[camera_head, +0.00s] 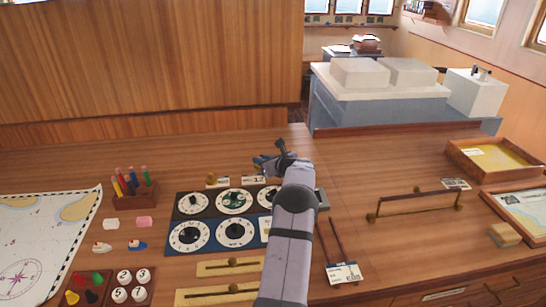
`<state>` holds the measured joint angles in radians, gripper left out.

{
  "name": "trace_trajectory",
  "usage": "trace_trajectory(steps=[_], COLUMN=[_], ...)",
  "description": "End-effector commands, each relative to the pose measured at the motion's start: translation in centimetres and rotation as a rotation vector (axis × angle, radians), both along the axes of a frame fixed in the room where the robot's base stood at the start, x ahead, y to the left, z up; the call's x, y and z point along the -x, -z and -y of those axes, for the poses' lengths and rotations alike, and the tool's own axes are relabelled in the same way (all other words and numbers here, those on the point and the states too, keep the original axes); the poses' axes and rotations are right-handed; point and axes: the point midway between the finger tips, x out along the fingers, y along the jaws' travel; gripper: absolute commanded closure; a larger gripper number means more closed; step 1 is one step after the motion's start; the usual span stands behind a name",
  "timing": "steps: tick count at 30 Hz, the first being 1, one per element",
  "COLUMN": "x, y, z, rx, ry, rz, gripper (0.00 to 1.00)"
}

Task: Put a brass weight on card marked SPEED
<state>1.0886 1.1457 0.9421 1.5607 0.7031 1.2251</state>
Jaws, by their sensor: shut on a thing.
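My gripper (266,164) is at the end of my arm, above the back edge of the dial panels. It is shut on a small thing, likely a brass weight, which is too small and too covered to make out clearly. One brass weight (211,178) stands at the left, beside a small white card (223,182). A second white card (253,180) lies just below my gripper, behind the panels. The lettering on both cards is too small to read, so I cannot tell which says SPEED. My arm hides part of the area to the right.
Dark and blue dial panels (206,219) lie in front of the cards. A pen rack (135,186) stands left, near a chart (40,230). A brass-ended rail (415,204) and wooden trays (493,160) are at right. The desk behind the cards is clear.

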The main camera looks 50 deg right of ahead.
Motion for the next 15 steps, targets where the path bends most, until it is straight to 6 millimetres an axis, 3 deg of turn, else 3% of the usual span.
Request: trace_trajectory(steps=[3, 6, 15], x=[-1.0, -1.5, -1.8], y=[-2.1, -2.9, -3.1], z=[-1.2, -2.5, -4.5], rx=[0.007, 0.002, 0.001], ry=[-0.091, -0.161, -0.242], rz=[0.003, 0.001, 0.002], gripper=[1.00, 1.00, 1.00])
